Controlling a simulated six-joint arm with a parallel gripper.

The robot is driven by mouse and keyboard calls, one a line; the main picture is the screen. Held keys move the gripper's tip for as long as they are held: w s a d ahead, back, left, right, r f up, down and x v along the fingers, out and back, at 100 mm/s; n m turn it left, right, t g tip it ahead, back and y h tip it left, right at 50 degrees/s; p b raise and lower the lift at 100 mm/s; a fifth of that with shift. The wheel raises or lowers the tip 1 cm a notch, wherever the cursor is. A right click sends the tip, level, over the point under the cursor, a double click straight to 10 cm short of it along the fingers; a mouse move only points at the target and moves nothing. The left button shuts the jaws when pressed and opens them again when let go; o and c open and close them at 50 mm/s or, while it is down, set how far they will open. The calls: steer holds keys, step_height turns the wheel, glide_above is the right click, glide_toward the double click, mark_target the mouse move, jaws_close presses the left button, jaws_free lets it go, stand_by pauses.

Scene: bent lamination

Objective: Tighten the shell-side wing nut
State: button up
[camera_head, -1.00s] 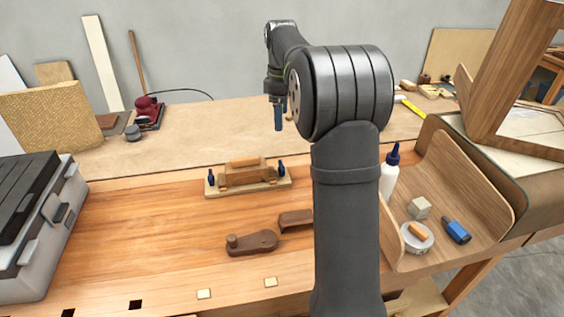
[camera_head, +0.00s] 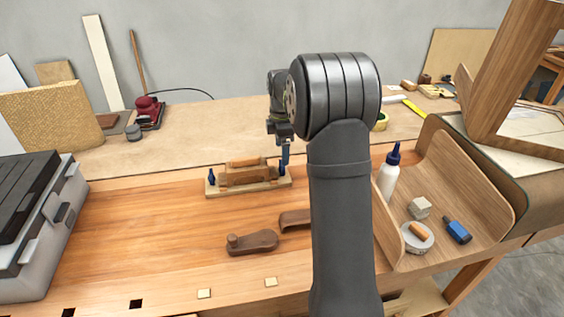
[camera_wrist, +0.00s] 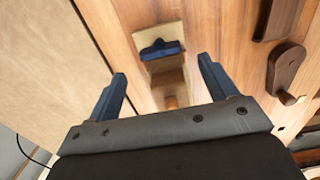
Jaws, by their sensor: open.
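The clamping form (camera_head: 246,177) is a light wooden base with wood blocks on it, on the workbench. A dark blue wing nut (camera_head: 211,176) stands at its left end. Another blue wing nut (camera_head: 281,168) stands at its right end, partly hidden by my gripper. My gripper (camera_head: 285,156) is over the right end. In the wrist view my gripper (camera_wrist: 163,85) has its two blue fingers spread wide and empty. A blue wing nut (camera_wrist: 161,49) lies beyond and between the fingertips, apart from them. I cannot tell which wing nut is shell-side.
Brown wooden pieces (camera_head: 252,242) lie in front of the form. A wooden tray (camera_head: 450,200) with a glue bottle (camera_head: 389,172) and small items is at the right. A grey case (camera_head: 40,225) stands at the left. The bench between case and form is clear.

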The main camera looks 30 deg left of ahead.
mark_target(282, 167)
step_height(282, 167, down, 6)
steer(key=shift+r, duration=0.15)
steer(key=c, duration=1)
